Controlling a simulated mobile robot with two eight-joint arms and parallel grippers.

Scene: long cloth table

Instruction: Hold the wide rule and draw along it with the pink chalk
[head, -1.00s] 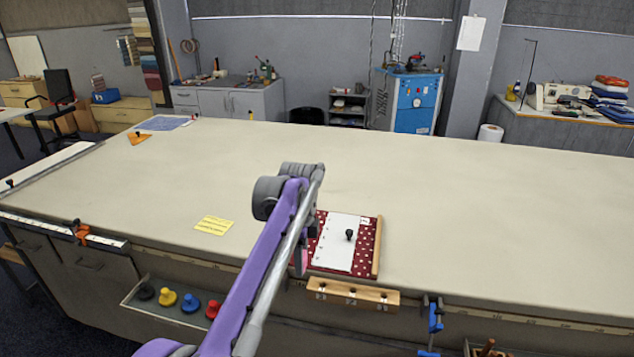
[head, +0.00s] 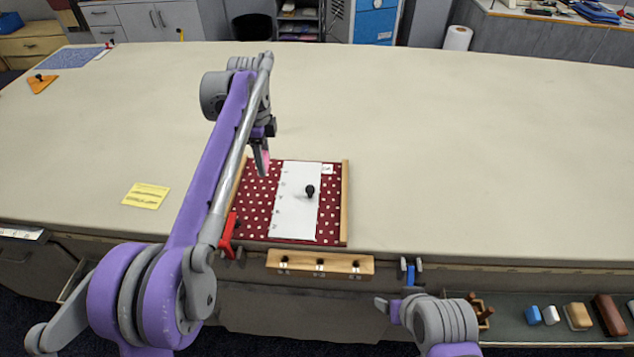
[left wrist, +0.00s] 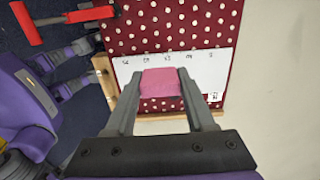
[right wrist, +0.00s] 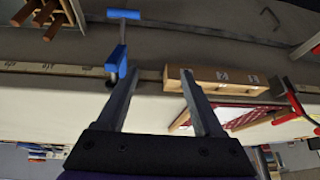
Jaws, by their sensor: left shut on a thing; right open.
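The wide rule (head: 296,212) is a white strip with a black knob (head: 310,190). It lies on a red cloth with white dots (head: 258,195), and its numbered face shows in the left wrist view (left wrist: 205,60). My left gripper (head: 262,165) is shut on the pink chalk (left wrist: 160,85), over the cloth's far left part, left of the rule. I cannot tell whether the chalk touches the cloth. My right gripper (right wrist: 155,82) is open and empty at the table's front edge, low and right of the cloth; its fingers also show in the head view (head: 387,307).
A red clamp (head: 228,236) sits at the cloth's front left corner. A wooden block with holes (head: 320,264) and a blue clamp (head: 410,274) are on the front edge near my right gripper. A yellow note (head: 146,196) lies left. The tabletop (head: 480,150) is clear right and behind.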

